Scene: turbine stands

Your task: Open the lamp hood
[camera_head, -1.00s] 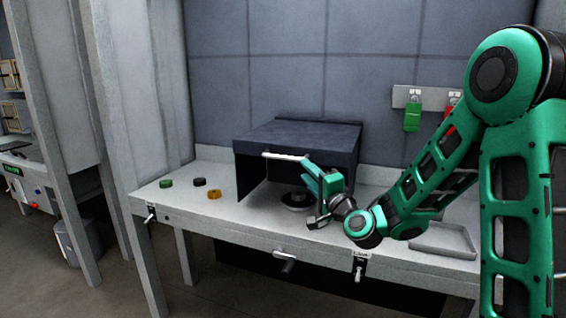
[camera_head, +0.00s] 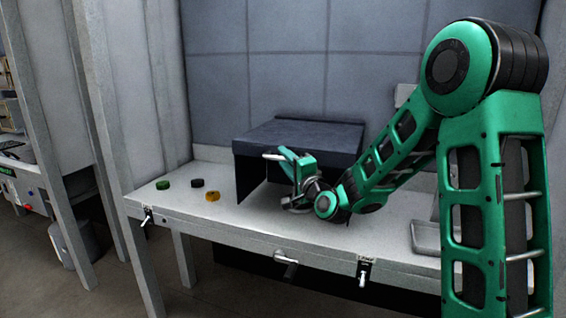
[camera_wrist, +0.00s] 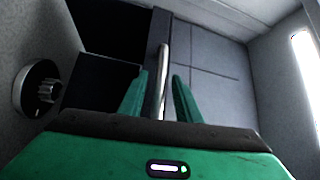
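The lamp hood (camera_head: 318,135) is a dark box with an open front, standing on the light grey bench. A pale handle bar (camera_head: 271,157) runs along its upper front edge; the rest of the bar is hidden by my gripper in the head view. My gripper (camera_head: 283,156) is at the front of the hood, at the handle. In the wrist view the bar (camera_wrist: 162,75) lies between the two green fingers of my gripper (camera_wrist: 159,88), with a gap on each side. The fingers are open. The hood's dark front (camera_wrist: 100,75) shows left of the bar.
Green (camera_head: 163,184), black (camera_head: 198,183) and orange (camera_head: 212,196) round pieces lie on the bench left of the hood. A grey tray (camera_head: 426,238) is at the right, partly behind my arm. A round dark fixture (camera_wrist: 38,88) shows in the wrist view.

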